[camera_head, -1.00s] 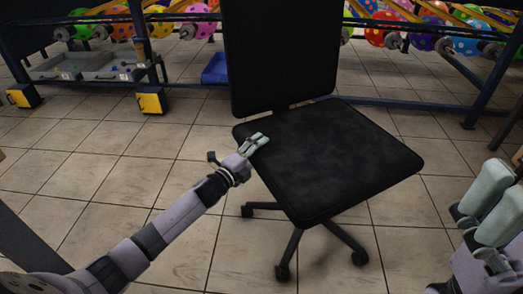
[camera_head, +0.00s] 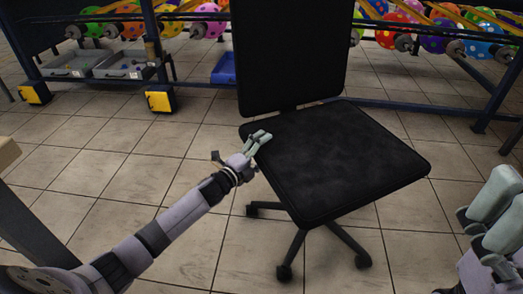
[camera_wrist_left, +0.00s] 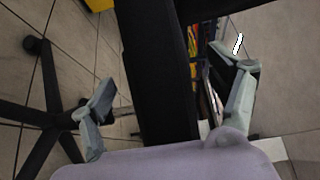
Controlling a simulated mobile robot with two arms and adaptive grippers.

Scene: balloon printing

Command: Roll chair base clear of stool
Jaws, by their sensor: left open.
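A black office chair stands ahead, with its seat (camera_head: 340,155), backrest (camera_head: 290,50) and a dark star base (camera_head: 296,245) on casters. My left gripper (camera_head: 258,141) is at the near left edge of the seat. In the left wrist view my left gripper (camera_wrist_left: 165,105) is open, its fingers apart on either side of the dark seat edge (camera_wrist_left: 155,65). The chair base (camera_wrist_left: 40,90) shows at the left there. My right gripper (camera_head: 492,212) is at the lower right, away from the chair; its opening is unclear. I cannot pick out a stool for certain.
A wooden-topped piece (camera_head: 8,152) with a dark leg is cut off at the left edge. A blue rack with spotted balloons (camera_head: 440,35) runs along the back, with grey trays (camera_head: 120,65) and a yellow block (camera_head: 160,101). The tiled floor left of the chair is clear.

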